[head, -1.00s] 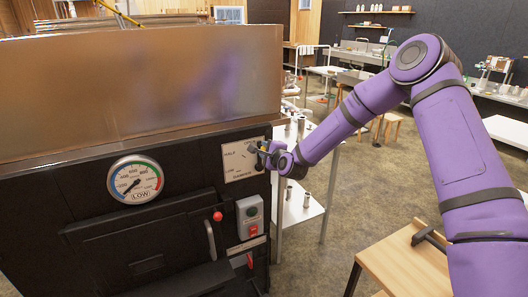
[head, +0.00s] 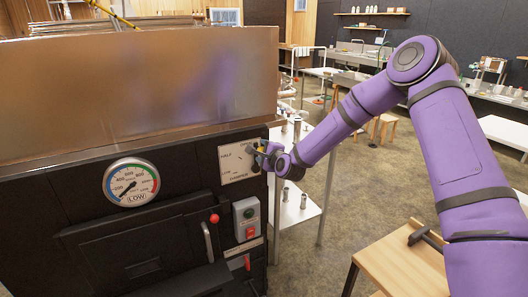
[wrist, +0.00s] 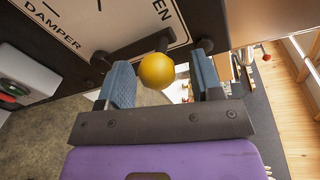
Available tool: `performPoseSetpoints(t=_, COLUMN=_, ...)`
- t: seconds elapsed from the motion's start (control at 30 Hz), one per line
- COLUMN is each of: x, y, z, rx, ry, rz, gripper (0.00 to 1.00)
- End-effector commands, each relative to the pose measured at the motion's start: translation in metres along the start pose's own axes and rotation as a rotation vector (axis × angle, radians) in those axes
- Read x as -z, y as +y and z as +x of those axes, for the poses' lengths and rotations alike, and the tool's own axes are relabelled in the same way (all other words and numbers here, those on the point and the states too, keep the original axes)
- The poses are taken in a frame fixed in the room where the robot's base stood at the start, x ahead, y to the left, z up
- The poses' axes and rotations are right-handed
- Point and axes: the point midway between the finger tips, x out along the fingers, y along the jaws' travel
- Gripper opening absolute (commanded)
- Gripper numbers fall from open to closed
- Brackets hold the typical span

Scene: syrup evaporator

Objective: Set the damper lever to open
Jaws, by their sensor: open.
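The damper plate (head: 236,160) is a pale square dial on the dark front of the evaporator, with HALF and DAMPER readable in the head view. In the wrist view the plate (wrist: 75,28) shows DAMPER and the letters EN. The damper lever (wrist: 134,48) is a dark rod ending in a yellow ball knob (wrist: 157,71). It points toward the plate's right side; its exact setting is hard to tell. My gripper (head: 265,152) is at the plate's right edge. In the wrist view my gripper (wrist: 160,78) is open, with the knob between its two blue-padded fingers and gaps at both sides.
A gauge reading LOW (head: 131,182) is left of the plate. A grey switch box (head: 247,219) with a red button and a red knob (head: 214,218) sit below it. A metal shelf cart (head: 307,207) stands close behind my gripper. A wooden table (head: 400,262) is at lower right.

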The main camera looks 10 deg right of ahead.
Motion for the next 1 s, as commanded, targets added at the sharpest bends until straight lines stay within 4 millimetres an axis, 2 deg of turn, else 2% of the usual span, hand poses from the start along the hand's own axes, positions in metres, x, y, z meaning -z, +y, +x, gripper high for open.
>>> performPoseSetpoints(t=0.17, x=0.001, y=-0.001, z=-0.022, rx=-0.001, ry=0.0, rz=-0.001, gripper=0.59)
performPoseSetpoints(t=0.4, x=0.001, y=-0.001, z=-0.068, rx=0.0, ry=0.0, rz=0.0, gripper=0.59)
performPoseSetpoints(t=0.6, x=0.001, y=-0.002, z=-0.096, rx=0.002, ry=0.0, rz=0.001, gripper=0.59)
performPoseSetpoints(t=0.77, x=0.001, y=-0.002, z=-0.105, rx=0.002, ry=0.0, rz=0.001, gripper=0.59)
performPoseSetpoints(t=1.0, x=0.001, y=-0.002, z=-0.106, rx=0.002, ry=0.0, rz=0.001, gripper=0.59)
